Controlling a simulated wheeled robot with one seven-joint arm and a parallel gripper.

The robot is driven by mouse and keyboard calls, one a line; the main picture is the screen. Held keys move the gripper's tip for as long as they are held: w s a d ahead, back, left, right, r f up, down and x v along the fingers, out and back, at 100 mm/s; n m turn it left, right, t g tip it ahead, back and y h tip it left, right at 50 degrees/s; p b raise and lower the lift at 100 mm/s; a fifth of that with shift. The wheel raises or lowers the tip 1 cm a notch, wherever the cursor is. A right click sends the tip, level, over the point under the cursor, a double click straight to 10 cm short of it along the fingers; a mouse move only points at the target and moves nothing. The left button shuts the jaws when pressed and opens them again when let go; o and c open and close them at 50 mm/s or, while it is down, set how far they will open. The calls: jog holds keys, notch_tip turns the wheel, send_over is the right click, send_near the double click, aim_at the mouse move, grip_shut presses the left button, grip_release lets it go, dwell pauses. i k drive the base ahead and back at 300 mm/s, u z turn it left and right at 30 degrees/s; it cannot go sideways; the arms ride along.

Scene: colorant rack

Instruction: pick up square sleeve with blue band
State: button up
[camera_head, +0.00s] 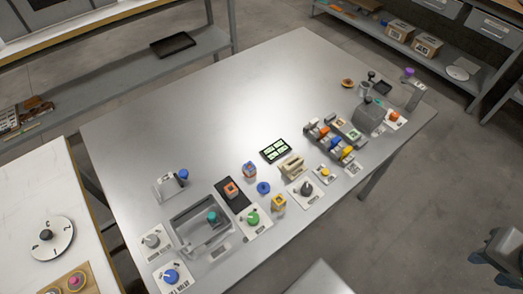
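A small square sleeve with a blue band (249,169) and orange showing on it stands on the steel table, right of the middle of the black mat. Its fine detail is too small to tell. Another small square sleeve, orange (231,188), sits on the black mat (240,204). A yellow square sleeve (279,203) stands nearer the front edge. A dark jointed shape at the lower right edge, off the table, looks like my gripper (490,272). It is partly cut off, far from the sleeves, and its finger opening is unclear.
A blue ring-like piece (263,187) lies close to the blue-banded sleeve. A green-marked panel (275,150), a beige holder (292,166) and a rack of coloured parts (333,138) stand to the right. A grey tray (180,217) is at left. The table's back is clear.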

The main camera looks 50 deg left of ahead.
aim_at(252, 171)
jog(key=k, duration=0.5)
jog(key=u, duration=0.8)
jog(key=i, duration=0.5)
jog(key=z, duration=0.05)
